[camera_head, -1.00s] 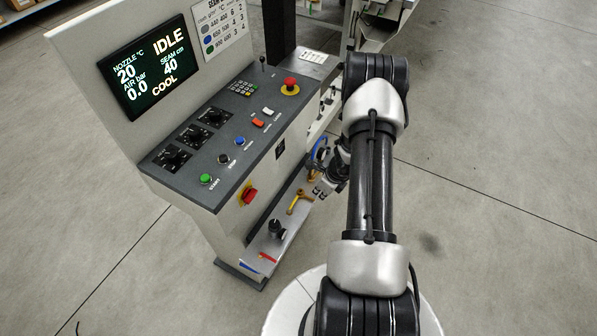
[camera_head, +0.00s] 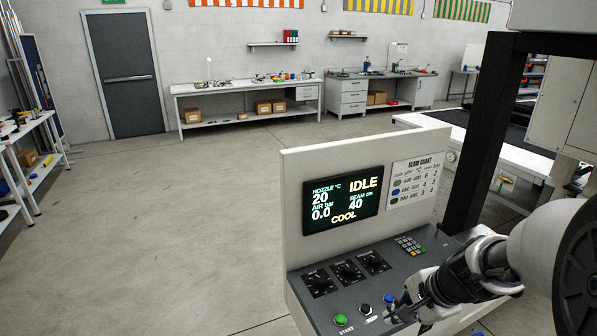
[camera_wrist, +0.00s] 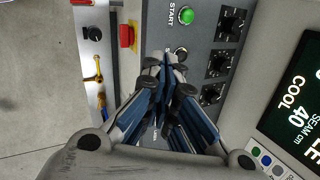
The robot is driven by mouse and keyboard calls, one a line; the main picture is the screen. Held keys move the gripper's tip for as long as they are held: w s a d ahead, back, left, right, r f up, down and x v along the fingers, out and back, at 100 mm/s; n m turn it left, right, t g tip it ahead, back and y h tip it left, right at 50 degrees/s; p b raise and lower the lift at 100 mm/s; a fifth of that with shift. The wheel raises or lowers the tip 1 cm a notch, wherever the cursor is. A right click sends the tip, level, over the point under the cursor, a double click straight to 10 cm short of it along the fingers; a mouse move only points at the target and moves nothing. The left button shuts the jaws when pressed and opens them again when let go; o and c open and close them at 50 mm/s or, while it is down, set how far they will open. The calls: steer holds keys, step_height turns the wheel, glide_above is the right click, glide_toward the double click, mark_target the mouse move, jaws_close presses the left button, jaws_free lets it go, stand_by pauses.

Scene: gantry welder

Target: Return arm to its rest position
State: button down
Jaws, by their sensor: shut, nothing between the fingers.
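My gripper (camera_head: 394,308) is at the lower right of the head view, above the front part of the control console's sloping panel (camera_head: 425,262). My arm reaches it from the right edge. In the wrist view my gripper (camera_wrist: 164,66) is shut and empty, its fingers together over the panel. Its fingers hide part of the panel's button row. The green START button (camera_head: 340,320) and the black dials (camera_head: 347,270) lie left of it in the head view. Whether the fingertips touch the panel cannot be told.
The console screen (camera_head: 342,202) reads IDLE and COOL. A dark upright post (camera_head: 487,130) stands behind the console, near my arm. In the wrist view a red switch (camera_wrist: 127,36) and a yellow handle (camera_wrist: 93,78) are on the console's front side. Open floor (camera_head: 180,230) lies to the left.

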steer(key=s+a+r+n, duration=0.7)
steer(key=s+r, duration=0.1)
steer(key=s, duration=0.1)
steer(key=s+r+n+h, duration=0.2)
steer(key=s+n, duration=0.5)
steer(key=s, duration=0.5)
steer(key=shift+s+a+r+n+h, duration=0.25)
steer(key=shift+a+r+n+h, duration=0.15)
steer(key=shift+a+r, duration=0.1)
